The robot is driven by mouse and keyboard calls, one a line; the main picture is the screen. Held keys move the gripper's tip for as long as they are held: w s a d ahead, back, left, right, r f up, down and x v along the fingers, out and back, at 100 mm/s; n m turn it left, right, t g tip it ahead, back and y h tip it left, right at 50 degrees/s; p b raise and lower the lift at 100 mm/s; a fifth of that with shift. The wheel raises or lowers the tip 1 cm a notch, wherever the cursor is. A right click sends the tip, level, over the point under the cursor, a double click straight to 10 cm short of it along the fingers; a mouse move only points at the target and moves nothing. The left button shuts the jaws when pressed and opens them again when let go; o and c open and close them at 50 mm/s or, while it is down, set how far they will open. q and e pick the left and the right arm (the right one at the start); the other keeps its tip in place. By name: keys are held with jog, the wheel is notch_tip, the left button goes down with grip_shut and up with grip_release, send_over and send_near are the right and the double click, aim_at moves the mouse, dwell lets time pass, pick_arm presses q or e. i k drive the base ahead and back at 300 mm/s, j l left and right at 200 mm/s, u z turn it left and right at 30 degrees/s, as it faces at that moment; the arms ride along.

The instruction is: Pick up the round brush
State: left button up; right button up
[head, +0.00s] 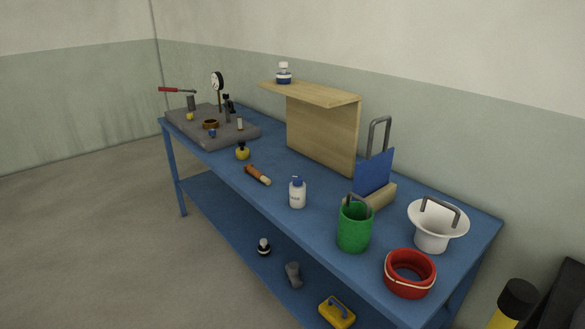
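A short brown cylinder with a pale end (258,175) lies on its side on the blue table, near the front edge left of the middle. It looks like the round brush, but it is small and I cannot make out bristles for certain. Nothing touches it. Neither of my grippers shows in the head view.
A yellow block (337,315) sits on the lower shelf. Left floor is clear.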

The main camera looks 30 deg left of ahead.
aim_at(249, 168)
jog(key=i+j+z, duration=0.2)
jog(key=j+z, duration=0.2)
jog(key=j, duration=0.75)
jog(key=i+j+z, duration=0.1)
jog(key=j+z, duration=0.25)
jog(key=j, duration=0.8)
